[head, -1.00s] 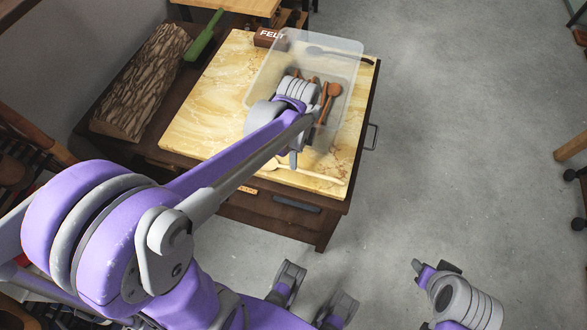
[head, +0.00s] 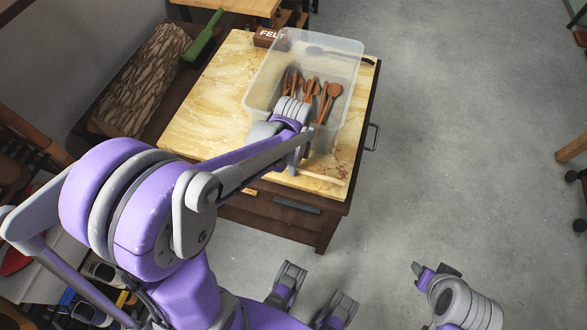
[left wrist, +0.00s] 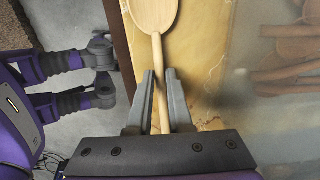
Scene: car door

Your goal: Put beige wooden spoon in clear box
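The beige wooden spoon lies on the marble-patterned tabletop near its front edge. In the head view its handle (head: 322,180) shows and my left arm hides the bowl end; in the left wrist view its bowl (left wrist: 153,14) and handle show. My left gripper (left wrist: 160,73) is open, with the handle between its fingers and small gaps at the tips; it also shows low over the table in the head view (head: 296,162). The clear box (head: 262,72) stands behind it on the table, holding several brown wooden utensils (head: 325,98). My right gripper (head: 420,270) is off to the lower right, away from the table.
A brown box marked FELT (head: 268,38) sits at the table's back. A dark utensil (head: 340,54) lies behind the clear box, partly seen through it. A log (head: 140,85) and green tool (head: 202,37) are at left. Open floor (head: 460,150) lies to the right.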

